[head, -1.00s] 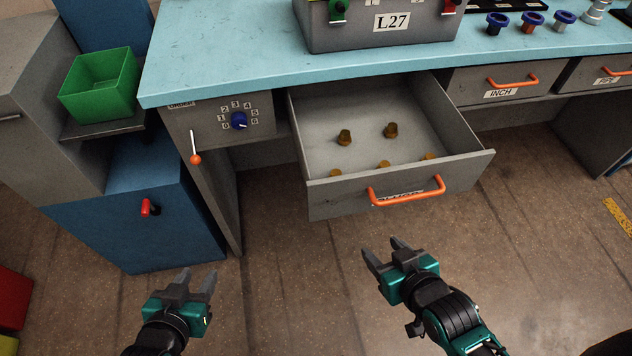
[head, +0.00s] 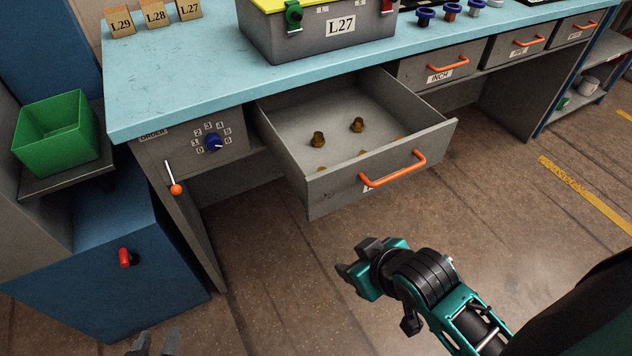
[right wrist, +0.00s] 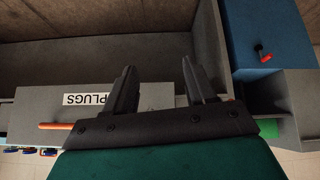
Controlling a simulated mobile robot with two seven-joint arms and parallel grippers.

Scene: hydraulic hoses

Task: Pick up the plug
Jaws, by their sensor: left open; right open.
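Several brass-coloured plugs lie in the open grey drawer (head: 437,140). One plug (head: 318,139) is at the left, another plug (head: 357,125) further back. Others are mostly hidden behind the drawer front. My right gripper (head: 355,258) is open and empty, in front of and apart from the drawer in the head view. In the right wrist view its open fingers (right wrist: 158,88) show before the drawer front with its upside-down PLUGS label (right wrist: 90,99); no plug is seen there. My left gripper (head: 156,342) is open at the bottom edge, mostly cut off.
The drawer's orange handle (head: 393,171) sticks out towards me. A blue cabinet (head: 110,265) with a red knob and a green bin (head: 57,137) stand at the left. A grey L27 case (head: 318,35) is on the blue bench. The floor in front is clear.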

